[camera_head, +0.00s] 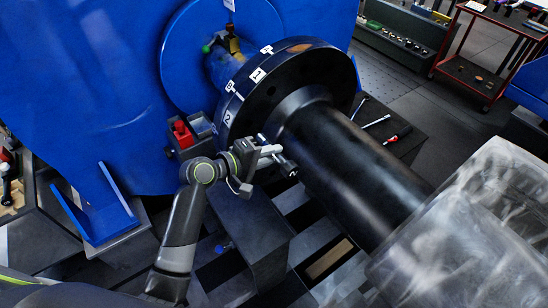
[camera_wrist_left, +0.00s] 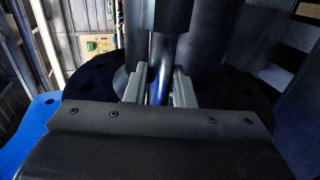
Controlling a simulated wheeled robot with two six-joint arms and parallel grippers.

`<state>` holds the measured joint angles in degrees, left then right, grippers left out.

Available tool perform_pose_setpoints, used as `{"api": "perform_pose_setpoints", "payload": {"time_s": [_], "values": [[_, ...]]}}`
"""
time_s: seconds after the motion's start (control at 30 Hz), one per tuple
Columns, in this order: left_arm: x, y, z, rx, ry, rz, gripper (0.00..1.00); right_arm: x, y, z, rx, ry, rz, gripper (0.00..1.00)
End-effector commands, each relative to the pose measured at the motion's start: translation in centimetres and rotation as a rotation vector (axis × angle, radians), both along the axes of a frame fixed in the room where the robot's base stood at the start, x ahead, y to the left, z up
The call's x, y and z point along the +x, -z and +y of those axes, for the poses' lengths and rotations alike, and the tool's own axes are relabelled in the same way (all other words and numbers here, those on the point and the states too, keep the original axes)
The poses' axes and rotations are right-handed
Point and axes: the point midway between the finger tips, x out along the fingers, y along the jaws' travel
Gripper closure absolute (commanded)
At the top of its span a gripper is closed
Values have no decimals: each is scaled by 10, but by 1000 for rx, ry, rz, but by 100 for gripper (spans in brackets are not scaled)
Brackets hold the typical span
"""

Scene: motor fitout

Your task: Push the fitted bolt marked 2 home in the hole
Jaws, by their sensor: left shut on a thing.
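The black flange (camera_head: 283,88) on the blue motor carries white labels, with 1 on the upper one and 2 (camera_head: 228,117) lower left. My left gripper (camera_head: 277,158) is at the flange's lower front face, beside the dark shaft (camera_head: 345,155). In the left wrist view its two grey fingers (camera_wrist_left: 160,88) are shut on a dark metal bolt (camera_wrist_left: 158,82), which points toward the flange. My right gripper is not in view.
A red part in a dark box (camera_head: 182,133) stands left of the flange. Tools, one red-handled (camera_head: 397,134), lie on a dark surface right of the shaft. A pale, smeared block (camera_head: 470,225) covers the shaft's near end. A red cart (camera_head: 490,50) stands far right.

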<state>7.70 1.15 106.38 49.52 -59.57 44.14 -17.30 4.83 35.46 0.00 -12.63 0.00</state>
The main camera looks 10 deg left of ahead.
Motion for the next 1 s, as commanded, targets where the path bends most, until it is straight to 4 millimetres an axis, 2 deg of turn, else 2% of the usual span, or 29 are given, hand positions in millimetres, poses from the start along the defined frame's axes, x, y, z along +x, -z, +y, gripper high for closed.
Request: {"api": "perform_pose_setpoints", "payload": {"time_s": [0.4, 1.0], "values": [[24, -3, 23, -3, 0, -6, 100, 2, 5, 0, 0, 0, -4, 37], [28, -4, 27, -4, -1, -6, 100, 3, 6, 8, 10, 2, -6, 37]]}}
